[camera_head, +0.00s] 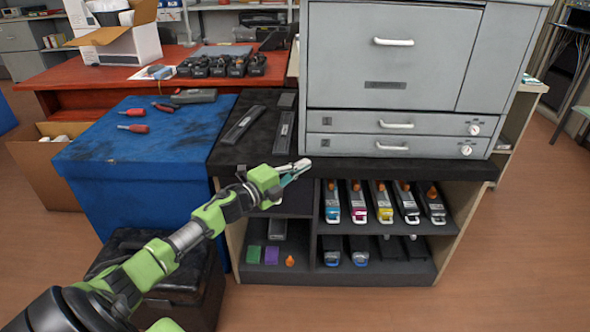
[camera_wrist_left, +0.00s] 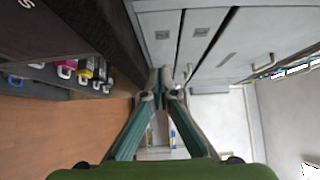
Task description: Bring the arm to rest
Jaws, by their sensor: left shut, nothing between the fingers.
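My left arm reaches in from the lower left in the head view, green and black. Its gripper (camera_head: 297,170) is in front of the dark countertop (camera_head: 400,168), near the lower left corner of the grey printer (camera_head: 392,80). The gripper is shut and empty. In the left wrist view the two teal fingers (camera_wrist_left: 160,95) come together at their tips, with the printer's grey front (camera_wrist_left: 200,40) above them. My right gripper is in neither view.
Toner cartridges (camera_head: 380,203) stand on the shelf below the counter, right of the gripper. The floor at the right (camera_head: 530,230) is clear.

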